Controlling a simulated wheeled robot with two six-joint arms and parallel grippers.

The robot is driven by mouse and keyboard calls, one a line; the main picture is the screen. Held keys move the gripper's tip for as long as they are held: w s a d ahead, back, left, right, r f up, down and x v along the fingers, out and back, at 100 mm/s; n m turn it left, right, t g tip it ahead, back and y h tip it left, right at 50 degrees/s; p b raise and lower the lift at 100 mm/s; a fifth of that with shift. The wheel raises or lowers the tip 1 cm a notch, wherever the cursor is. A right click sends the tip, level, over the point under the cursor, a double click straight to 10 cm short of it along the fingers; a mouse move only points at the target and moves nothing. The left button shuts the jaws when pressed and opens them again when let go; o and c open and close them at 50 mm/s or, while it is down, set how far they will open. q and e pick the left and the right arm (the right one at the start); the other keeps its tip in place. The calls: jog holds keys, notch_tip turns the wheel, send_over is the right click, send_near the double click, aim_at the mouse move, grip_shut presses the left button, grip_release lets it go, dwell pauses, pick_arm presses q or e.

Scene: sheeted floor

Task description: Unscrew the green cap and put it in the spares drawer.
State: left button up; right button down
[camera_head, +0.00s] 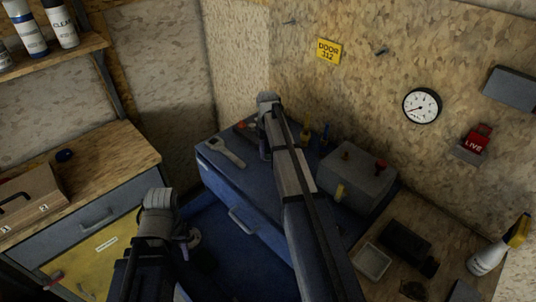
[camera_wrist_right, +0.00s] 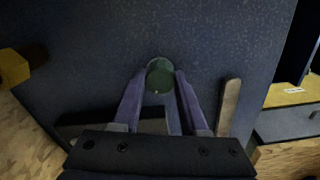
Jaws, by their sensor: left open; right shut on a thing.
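The green cap (camera_wrist_right: 160,75) shows in the right wrist view between the fingertips of my right gripper (camera_wrist_right: 160,82), which is shut on it. What the cap sits on is hidden beneath it. In the head view my right gripper (camera_head: 267,145) is over the blue chest (camera_head: 215,180), and the cap is hidden there. My left gripper (camera_head: 158,200) is open at the lower left, in front of the chest and away from the cap. The chest's front has a grey handle (camera_head: 241,221). A grey drawer front (camera_head: 95,222) shows under the wooden bench; I cannot read a spares label.
A grey wrench-like tool (camera_head: 224,152) lies on the chest's left part. A grey box (camera_head: 356,180) with knobs stands right of my right arm. A wooden case (camera_head: 30,198) is on the left bench.

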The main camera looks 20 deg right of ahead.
jog(key=n, duration=1)
jog(key=shift+c, duration=1.8)
grip_release()
jog(key=shift+c, duration=0.3)
jog(key=shift+c, duration=0.5)
